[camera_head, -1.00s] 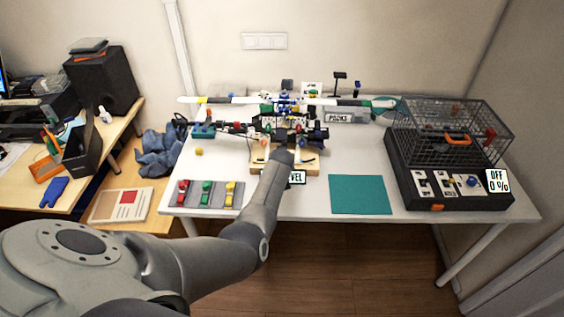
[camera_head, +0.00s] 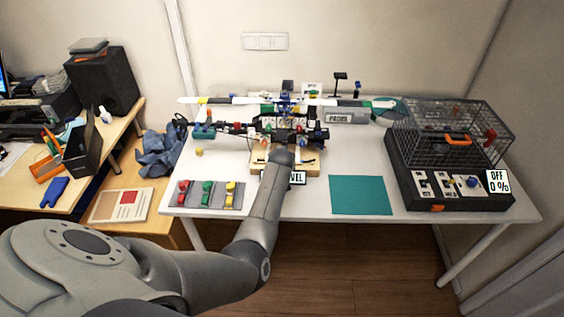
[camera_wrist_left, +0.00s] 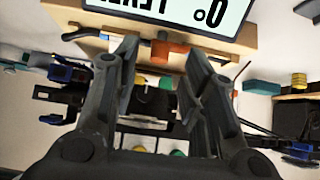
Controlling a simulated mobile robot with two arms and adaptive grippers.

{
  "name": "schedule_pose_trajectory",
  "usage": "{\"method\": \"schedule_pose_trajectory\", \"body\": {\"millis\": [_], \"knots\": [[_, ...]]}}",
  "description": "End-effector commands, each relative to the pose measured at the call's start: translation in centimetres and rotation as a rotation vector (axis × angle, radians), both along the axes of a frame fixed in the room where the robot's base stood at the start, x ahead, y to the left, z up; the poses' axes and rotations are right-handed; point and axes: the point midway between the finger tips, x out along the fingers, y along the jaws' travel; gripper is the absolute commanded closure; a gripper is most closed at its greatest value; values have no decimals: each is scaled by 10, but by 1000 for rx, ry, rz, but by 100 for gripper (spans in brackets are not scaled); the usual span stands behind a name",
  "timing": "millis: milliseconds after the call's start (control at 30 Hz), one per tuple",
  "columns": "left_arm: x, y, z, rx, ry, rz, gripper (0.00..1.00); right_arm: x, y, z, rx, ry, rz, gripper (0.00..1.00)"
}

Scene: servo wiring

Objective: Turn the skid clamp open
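The model helicopter (camera_head: 290,134) sits on a light wooden stand (camera_head: 258,168) in the middle of the table. In the left wrist view the stand (camera_wrist_left: 245,38) crosses the top, with an orange-red block (camera_wrist_left: 172,47) at its edge that may be the skid clamp. A black bar (camera_wrist_left: 84,33) lies along the wood left of it. My left gripper (camera_wrist_left: 158,55) is open, its two fingertips on either side of the orange-red block. I cannot tell whether they touch it. In the head view my arm hides the fingers. My right gripper is not in view.
A level display (camera_head: 298,178) is on the stand's front. A grey tray (camera_head: 188,202) with red, green and yellow parts is at front left. A teal mat (camera_head: 360,195) lies to the right. A wire cage on a black box (camera_head: 446,192) stands at far right.

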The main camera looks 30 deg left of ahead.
Motion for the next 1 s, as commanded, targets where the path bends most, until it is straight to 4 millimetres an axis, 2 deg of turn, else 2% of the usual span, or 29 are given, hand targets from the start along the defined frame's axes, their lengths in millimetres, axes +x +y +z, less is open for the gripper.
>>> {"method": "schedule_pose_trajectory", "body": {"millis": [600,1000], "knots": [[-44,-29,53,0,-1,-1,60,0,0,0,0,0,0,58],[-54,-35,64,-1,1,-1,60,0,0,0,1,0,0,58]]}}
